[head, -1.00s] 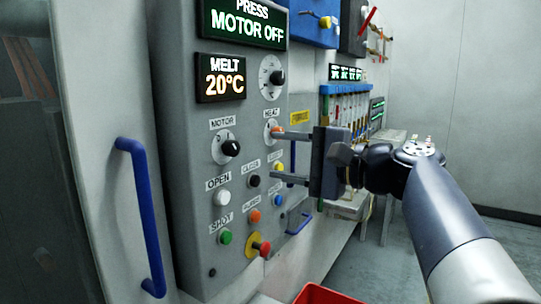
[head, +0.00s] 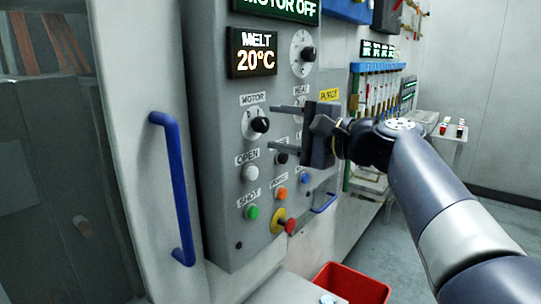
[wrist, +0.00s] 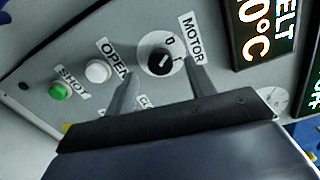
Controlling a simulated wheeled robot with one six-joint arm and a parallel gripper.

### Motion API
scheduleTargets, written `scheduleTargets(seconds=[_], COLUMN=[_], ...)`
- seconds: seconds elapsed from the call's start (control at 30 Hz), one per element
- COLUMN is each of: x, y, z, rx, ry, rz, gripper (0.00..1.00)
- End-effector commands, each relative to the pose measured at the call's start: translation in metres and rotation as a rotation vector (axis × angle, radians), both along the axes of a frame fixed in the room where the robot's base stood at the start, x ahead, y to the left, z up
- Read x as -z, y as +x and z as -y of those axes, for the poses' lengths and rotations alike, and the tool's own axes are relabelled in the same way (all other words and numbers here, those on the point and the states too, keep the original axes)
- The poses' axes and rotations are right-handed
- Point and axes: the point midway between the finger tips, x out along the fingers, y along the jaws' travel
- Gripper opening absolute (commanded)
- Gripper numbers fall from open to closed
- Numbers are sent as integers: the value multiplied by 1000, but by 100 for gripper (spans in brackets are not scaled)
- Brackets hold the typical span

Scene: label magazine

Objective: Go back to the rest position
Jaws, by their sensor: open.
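My gripper (head: 288,128) is open and empty in front of the grey control panel (head: 212,150) in the head view. Its two fingers point left toward the panel, near the black MOTOR knob (head: 260,125). In the wrist view the fingers (wrist: 162,85) show at either side below that knob (wrist: 159,64), with nothing between them. I cannot tell how far the tips are from the panel. My gripper hides part of the HEAT knob and some buttons behind it.
The panel carries a white OPEN button (head: 249,173), a green SHOT button (head: 252,213) and a red stop button (head: 290,226). A blue door handle (head: 174,188) stands out at the left. A red bin (head: 352,286) sits below. Floor at the right is open.

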Motion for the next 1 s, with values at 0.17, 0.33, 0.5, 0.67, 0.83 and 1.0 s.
scheduleTargets(seconds=[0.17,0.33,0.5,0.67,0.83,1.0], x=[0,0,0,0,0,0], y=[14,21,21,21,18,5], z=[-20,-28,-28,-28,-23,-5], rx=[-3,-1,1,1,3,6], ry=[0,1,2,2,2,0], rz=[0,1,-2,-2,0,2], gripper=[52,52,52,52,52,52])
